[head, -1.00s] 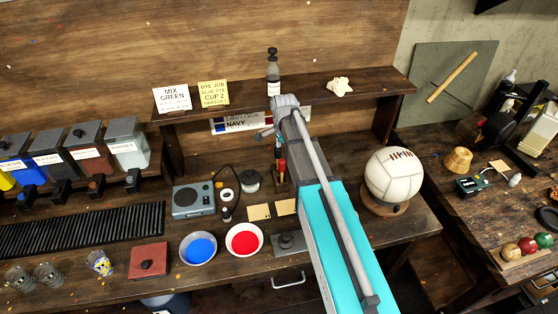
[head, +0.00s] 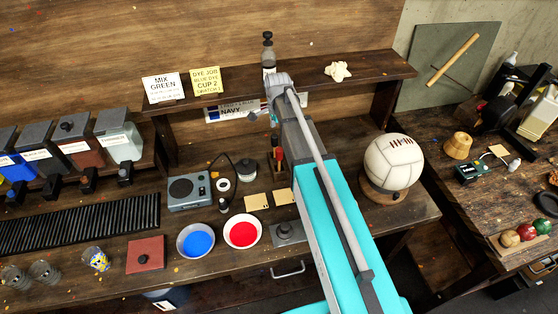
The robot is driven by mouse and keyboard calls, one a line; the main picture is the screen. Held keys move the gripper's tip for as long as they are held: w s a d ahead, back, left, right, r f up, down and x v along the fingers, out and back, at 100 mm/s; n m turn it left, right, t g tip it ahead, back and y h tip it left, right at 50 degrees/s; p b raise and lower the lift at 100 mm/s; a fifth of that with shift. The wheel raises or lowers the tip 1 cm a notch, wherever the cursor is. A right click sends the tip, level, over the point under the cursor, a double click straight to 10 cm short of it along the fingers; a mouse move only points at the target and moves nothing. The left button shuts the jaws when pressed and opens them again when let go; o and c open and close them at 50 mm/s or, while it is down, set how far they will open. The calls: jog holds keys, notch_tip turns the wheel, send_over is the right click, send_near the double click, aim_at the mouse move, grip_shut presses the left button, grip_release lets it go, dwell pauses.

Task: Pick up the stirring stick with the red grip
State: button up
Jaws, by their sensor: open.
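A red grip (head: 279,154) shows in a small cluster of upright, thin tools on the bench, just left of my arm. The lower part of the stick and its holder are partly hidden or too small to make out. My gripper (head: 266,108) is small and mostly hidden at the far end of my arm. It is in front of the shelf and above the red grip, apart from it as far as I can tell. It is open, and nothing shows in it.
The shelf (head: 225,100) carries a dark bottle (head: 268,50) behind my arm. A white ball (head: 394,161) stands right of my arm. Left are a grey device (head: 188,190), a blue dye bowl (head: 196,241) and a red dye bowl (head: 242,232).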

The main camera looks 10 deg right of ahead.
aim_at(279, 155)
jog(key=shift+f+b, duration=3.95)
jog(key=shift+f, duration=0.15)
jog(key=shift+f, duration=0.1)
jog(key=f+b, duration=0.3)
jog(key=shift+s+d+f, duration=0.1)
jog(key=shift+s+d, duration=0.1)
jog(key=shift+s, duration=0.1)
jog(key=shift+f+b, duration=0.95)
jog(key=shift+b, duration=0.2)
grip_shut()
jog(key=shift+r, duration=0.2)
